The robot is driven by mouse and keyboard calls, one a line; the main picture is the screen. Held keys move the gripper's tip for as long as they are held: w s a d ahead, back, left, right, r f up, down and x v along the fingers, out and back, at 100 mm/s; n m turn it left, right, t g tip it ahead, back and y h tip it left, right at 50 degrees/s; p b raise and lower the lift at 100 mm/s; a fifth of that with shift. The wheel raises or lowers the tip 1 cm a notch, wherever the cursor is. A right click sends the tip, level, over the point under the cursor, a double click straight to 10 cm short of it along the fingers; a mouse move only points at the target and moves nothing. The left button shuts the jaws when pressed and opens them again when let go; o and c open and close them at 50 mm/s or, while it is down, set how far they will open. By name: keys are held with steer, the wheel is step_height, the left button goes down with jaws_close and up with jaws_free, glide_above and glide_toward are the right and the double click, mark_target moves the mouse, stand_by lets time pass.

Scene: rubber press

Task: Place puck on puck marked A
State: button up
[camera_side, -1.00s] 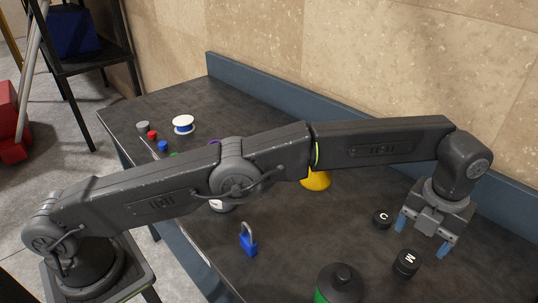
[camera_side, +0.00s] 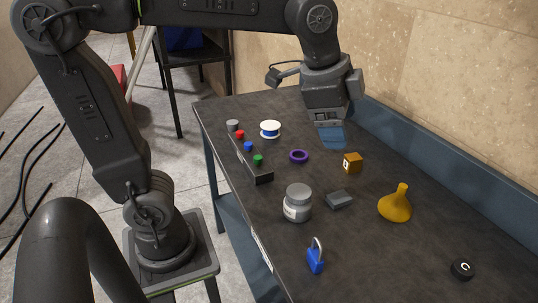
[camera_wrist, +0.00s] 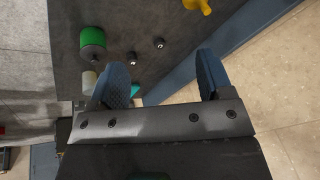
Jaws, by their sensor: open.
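A black puck marked C (camera_side: 463,268) lies on the table at the lower right of the side view. Two small dark pucks show in the wrist view, one at the left (camera_wrist: 132,58) and one at the right (camera_wrist: 159,43); their letters are too small to read. No puck marked A can be made out. My gripper (camera_side: 330,136) is over the far part of the table, well apart from puck C. It is open and empty, with its two blue fingers spread in the wrist view (camera_wrist: 163,74).
On the table (camera_side: 400,252) are an orange cube (camera_side: 352,163), yellow funnel (camera_side: 396,205), dark grey block (camera_side: 339,200), jar (camera_side: 298,204), purple ring (camera_side: 298,157), spool (camera_side: 270,130) and blue padlock (camera_side: 316,257). A green bottle (camera_wrist: 92,42) shows in the wrist view. A wall borders the back.

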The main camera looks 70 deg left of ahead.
steer(key=s+a+f+n, duration=0.2)
steer(key=s+f+n, duration=0.1)
steer(key=s, duration=0.3)
steer(key=s+a+f+n+t, duration=0.1)
steer(key=s+a+f+n, duration=0.2)
steer(key=s+f+n, duration=0.1)
steer(key=shift+s+a+f+n+y, duration=0.15)
steer(key=shift+s+a+n+y, duration=0.2)
steer(key=shift+s+n, duration=0.7)
